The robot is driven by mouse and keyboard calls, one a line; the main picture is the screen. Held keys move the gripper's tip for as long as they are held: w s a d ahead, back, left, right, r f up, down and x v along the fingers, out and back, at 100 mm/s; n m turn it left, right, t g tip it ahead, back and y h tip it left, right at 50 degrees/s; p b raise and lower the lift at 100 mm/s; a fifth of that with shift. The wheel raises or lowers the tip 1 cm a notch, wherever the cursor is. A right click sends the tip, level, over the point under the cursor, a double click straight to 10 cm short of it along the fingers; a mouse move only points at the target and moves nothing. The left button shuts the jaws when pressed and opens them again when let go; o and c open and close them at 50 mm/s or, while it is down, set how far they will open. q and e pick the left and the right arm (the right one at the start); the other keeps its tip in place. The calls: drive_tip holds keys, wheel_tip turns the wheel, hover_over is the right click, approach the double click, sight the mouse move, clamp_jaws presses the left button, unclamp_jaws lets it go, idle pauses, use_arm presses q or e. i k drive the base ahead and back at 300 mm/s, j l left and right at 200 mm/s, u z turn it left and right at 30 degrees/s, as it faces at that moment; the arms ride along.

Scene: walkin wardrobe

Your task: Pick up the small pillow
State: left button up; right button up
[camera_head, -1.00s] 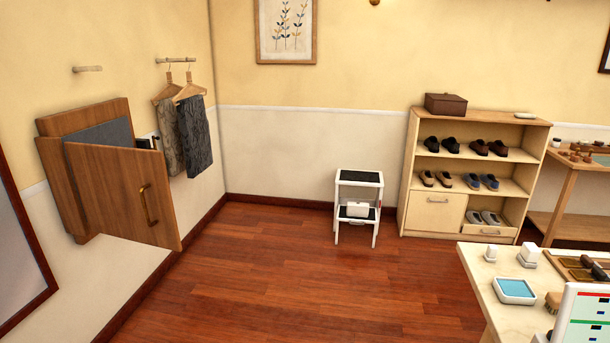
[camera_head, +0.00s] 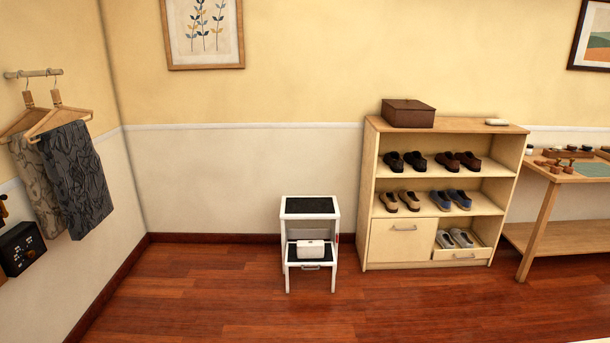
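I cannot clearly make out a small pillow. A small white block-like object (camera_head: 311,248) sits on the lower step of the white step stool (camera_head: 287,262); I cannot tell whether it is soft. Another small, flat, whitish object (camera_head: 497,122) lies on top of the shoe shelf (camera_head: 470,130), at its right end. Neither of my grippers is in view.
The shoe shelf holds several pairs of shoes and a brown box (camera_head: 408,113). A wooden table (camera_head: 545,195) with small items stands at the right. The wooden floor (camera_head: 220,305) before the stool is clear.

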sight(306, 249)
drive_tip(key=i+z, duration=0.1)
drive_tip(key=i, duration=0.8)
drive_tip(key=i+j, duration=0.15)
drive_tip(key=i, duration=0.7)
drive_tip(key=l+z, duration=0.05)
